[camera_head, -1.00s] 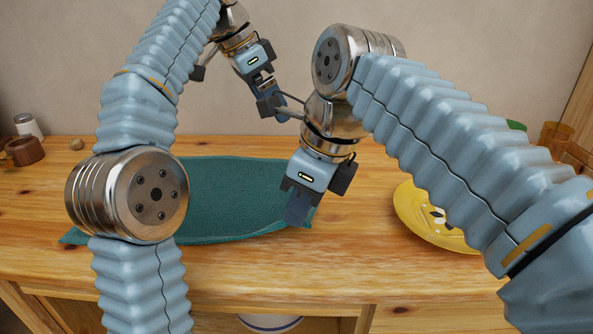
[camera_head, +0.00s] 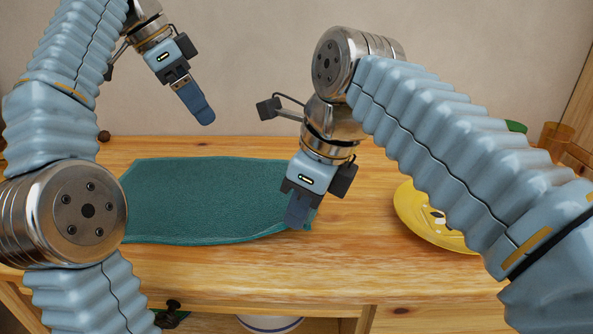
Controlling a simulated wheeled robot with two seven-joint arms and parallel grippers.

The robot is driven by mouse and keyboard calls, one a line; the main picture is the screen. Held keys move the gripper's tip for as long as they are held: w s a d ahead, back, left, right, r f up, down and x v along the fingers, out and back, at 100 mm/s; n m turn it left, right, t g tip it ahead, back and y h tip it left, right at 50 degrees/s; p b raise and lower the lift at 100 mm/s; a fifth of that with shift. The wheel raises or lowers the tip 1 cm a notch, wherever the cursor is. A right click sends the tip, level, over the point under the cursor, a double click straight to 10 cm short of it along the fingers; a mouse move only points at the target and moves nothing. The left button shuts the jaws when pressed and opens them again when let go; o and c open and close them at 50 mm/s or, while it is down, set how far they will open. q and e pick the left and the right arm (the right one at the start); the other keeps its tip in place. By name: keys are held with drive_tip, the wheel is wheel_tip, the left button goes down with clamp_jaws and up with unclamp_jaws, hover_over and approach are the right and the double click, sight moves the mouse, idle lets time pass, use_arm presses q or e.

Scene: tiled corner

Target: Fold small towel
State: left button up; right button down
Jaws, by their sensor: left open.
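The small towel (camera_head: 205,200) is dark green and lies spread on the wooden table, its right end slightly wavy. Its left end is partly hidden behind my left arm's elbow. My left gripper (camera_head: 203,112) is raised well above the table, over the towel's far side, with nothing in it; it is open. My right gripper (camera_head: 298,214) points down at the towel's right near corner, its fingertip overlapping the edge there. The fingers line up in this view, so I cannot tell whether they are shut or grip the cloth.
A yellow patterned plate (camera_head: 415,216) sits on the table (camera_head: 350,270) to the right, partly behind my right arm. Amber glassware (camera_head: 556,135) and a green item (camera_head: 516,127) stand at the far right. A white bowl (camera_head: 270,323) is below the tabletop. Clear wood lies before the towel.

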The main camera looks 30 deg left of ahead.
unclamp_jaws()
drive_tip(key=shift+h, duration=0.8)
drive_tip(key=r, duration=0.3)
drive_tip(key=d+r, duration=0.1)
drive_tip(key=r, duration=0.1)
drive_tip(key=shift+r, duration=0.35)
drive_tip(key=shift+f, duration=0.1)
